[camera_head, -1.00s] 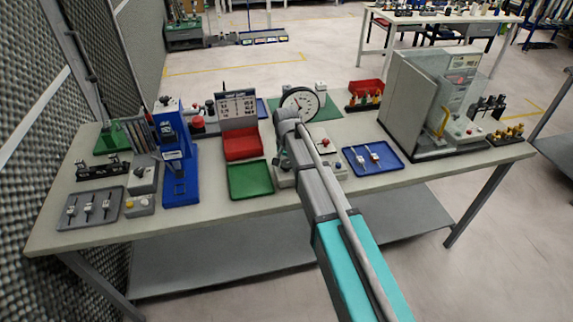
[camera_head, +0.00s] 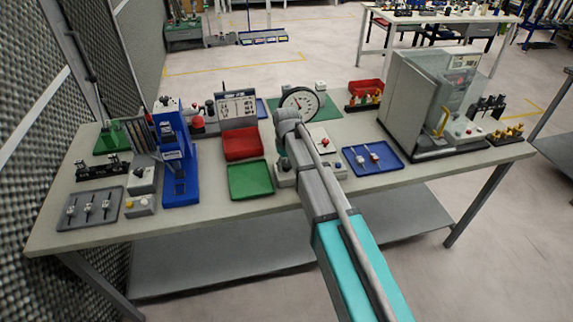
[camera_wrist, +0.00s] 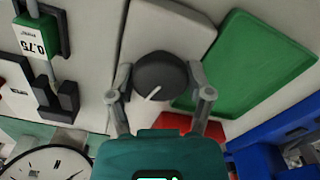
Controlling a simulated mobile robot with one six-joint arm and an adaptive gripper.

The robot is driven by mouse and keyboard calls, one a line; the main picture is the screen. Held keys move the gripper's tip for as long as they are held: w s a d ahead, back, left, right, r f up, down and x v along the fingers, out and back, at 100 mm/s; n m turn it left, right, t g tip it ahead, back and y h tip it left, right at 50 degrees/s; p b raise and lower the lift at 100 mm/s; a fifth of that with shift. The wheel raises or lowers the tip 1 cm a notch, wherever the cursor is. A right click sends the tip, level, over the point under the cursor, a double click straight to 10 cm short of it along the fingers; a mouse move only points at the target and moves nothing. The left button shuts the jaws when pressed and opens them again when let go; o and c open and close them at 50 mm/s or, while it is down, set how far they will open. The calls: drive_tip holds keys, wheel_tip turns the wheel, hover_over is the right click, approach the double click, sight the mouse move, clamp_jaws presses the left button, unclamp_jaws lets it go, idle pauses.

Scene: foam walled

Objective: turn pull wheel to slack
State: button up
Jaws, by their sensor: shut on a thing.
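The pull wheel appears in the wrist view as a round dark knob (camera_wrist: 163,66) with a white pointer line on its face. The line slants toward the lower left in that view. The wheel sits on a light grey housing (camera_wrist: 172,27). My gripper (camera_wrist: 160,80) has one finger on each side of the wheel and is shut on it. In the head view my own arm hides the wheel and the gripper.
A green tray (camera_head: 250,180) and a red bin (camera_head: 241,145) are left of my arm. A round dial gauge (camera_head: 301,102) stands just behind it. A blue tray (camera_head: 371,158) and a large grey cabinet (camera_head: 408,105) are to the right. A blue stand (camera_head: 181,188) is further left.

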drive_tip(key=shift+n, duration=1.5)
drive_tip(key=o, duration=1.1)
drive_tip(key=shift+o, duration=0.2)
drive_tip(key=shift+m, duration=0.4)
